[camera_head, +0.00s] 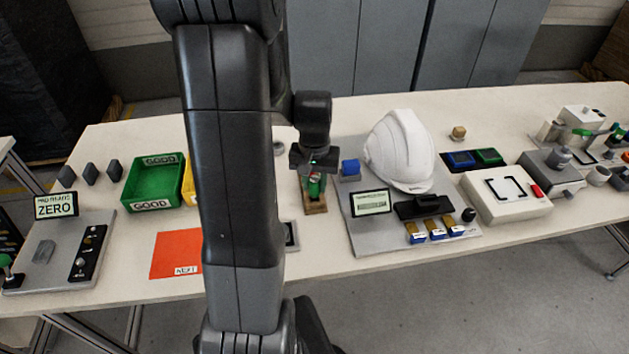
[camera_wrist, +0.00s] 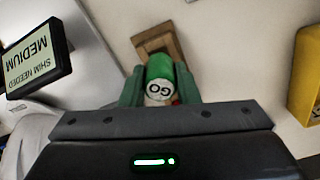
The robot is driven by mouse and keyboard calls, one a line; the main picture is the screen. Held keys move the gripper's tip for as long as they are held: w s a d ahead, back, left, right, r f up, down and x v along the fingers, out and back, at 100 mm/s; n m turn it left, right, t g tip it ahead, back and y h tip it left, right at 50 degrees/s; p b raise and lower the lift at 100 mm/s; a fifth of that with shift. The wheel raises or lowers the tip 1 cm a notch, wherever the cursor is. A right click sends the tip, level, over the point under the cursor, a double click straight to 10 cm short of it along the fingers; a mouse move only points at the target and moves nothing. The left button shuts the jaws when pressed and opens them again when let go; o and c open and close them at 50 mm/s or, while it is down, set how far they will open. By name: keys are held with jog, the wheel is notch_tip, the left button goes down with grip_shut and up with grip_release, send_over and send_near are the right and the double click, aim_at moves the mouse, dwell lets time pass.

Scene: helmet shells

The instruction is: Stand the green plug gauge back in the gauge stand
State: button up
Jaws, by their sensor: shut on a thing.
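The green plug gauge (camera_wrist: 159,67) has a white end marked GO, which faces the camera in the wrist view. A little of its green also shows in the head view (camera_head: 315,188). My gripper (camera_wrist: 158,83) is shut on the gauge, one finger on each side; it points down in the head view (camera_head: 314,172). The wooden gauge stand (camera_head: 316,209) is on the table directly below, and its wooden frame shows beyond the gauge in the wrist view (camera_wrist: 155,35). Whether the gauge's far end is inside the stand or just above it is hidden.
A green GOOD bin (camera_head: 154,182) and an orange mat (camera_head: 176,252) lie left. My arm hides the table between.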

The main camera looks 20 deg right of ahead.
jog(key=shift+f+b, duration=0.65)
jog(key=shift+f, duration=0.25)
dwell(0.6)
dwell(0.4)
jog(key=o, duration=0.9)
notch_tip(320, 180, up, 14)
jog(key=shift+f+p, duration=0.1)
jog(key=shift+p, duration=0.25)
